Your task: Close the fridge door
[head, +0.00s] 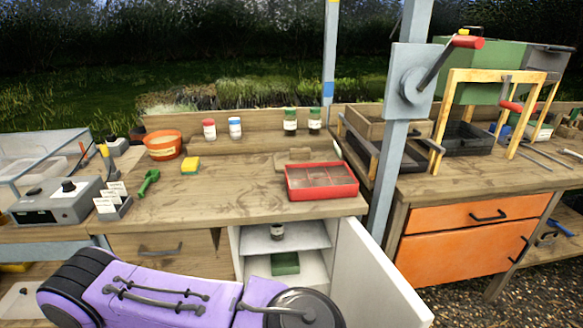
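The small white fridge (313,266) is built in under the wooden bench. Its white door (375,275) stands open, swung out toward me on the right side of the opening. A purple and black arm link of mine crosses the bottom of the head view and hides the lower left of the fridge and part of the door's lower area. Neither of my grippers shows.
The bench top (240,200) above holds a red compartment tray (322,194), an orange pot (163,154) and several jars. A grey post (388,185) rises right of the fridge. An orange drawer cabinet (440,262) stands further right, with floor between it and the door.

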